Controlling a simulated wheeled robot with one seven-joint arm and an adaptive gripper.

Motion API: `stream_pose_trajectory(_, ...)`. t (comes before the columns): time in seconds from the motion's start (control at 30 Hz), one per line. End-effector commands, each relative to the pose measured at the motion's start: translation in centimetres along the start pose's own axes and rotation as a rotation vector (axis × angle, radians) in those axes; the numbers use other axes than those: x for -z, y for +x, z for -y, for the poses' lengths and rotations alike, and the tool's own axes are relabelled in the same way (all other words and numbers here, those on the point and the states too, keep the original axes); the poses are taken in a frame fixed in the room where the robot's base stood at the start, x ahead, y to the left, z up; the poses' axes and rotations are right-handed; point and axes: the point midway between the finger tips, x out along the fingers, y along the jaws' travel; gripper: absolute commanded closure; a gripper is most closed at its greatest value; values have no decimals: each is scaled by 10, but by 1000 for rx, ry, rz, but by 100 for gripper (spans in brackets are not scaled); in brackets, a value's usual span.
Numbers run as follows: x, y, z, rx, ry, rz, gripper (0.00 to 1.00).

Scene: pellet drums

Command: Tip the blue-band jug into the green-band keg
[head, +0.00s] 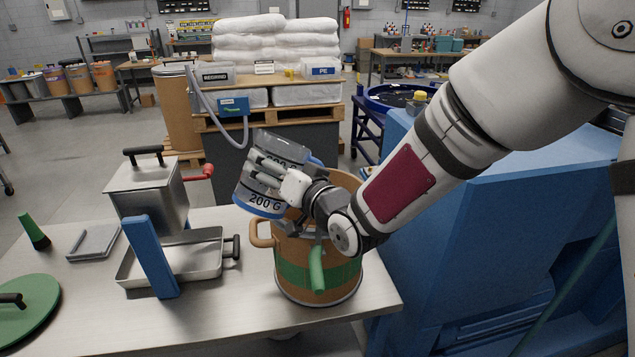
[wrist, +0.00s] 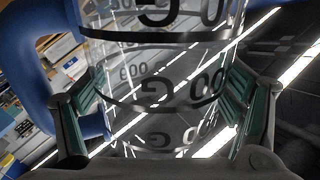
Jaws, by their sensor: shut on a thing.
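The blue-band jug (head: 261,201) is clear with dark "200 G" markings and a blue band near its lower end. My gripper (head: 268,174) is shut on it and holds it up at the left rim of the keg, somewhat tilted. In the wrist view the jug's clear wall (wrist: 165,92) sits between my two finger pads, with a blue handle (wrist: 35,70) at the left. It looks see-through, with no pellets visible in it. The green-band keg (head: 291,277) is brown and stands upright on the table's right end. My arm and the jug hide much of its mouth.
A steel table (head: 225,325) carries a steel tray (head: 200,262), a blue upright block (head: 150,257), a lidded steel bin (head: 148,195), and a green lid (head: 25,312). A green handle (head: 316,268) juts from the keg's front. A large blue machine (head: 470,230) stands at the right.

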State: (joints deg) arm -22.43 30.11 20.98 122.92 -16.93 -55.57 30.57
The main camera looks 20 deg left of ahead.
Motion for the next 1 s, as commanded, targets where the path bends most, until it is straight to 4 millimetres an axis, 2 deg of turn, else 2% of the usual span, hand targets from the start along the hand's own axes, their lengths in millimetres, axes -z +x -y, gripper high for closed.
stream_pose_trajectory(0.03, -1, -2, 9, 4, -38, -5, 63)
stream_pose_trajectory(0.23, -4, -4, 22, 3, -215, -30, 63)
stream_pose_trajectory(0.47, -21, -3, 21, 2, -396, -52, 63)
stream_pose_trajectory(0.6, -20, -4, 27, 3, -488, -66, 63)
stream_pose_trajectory(1.0, -20, -4, 30, 1, -569, -78, 63)
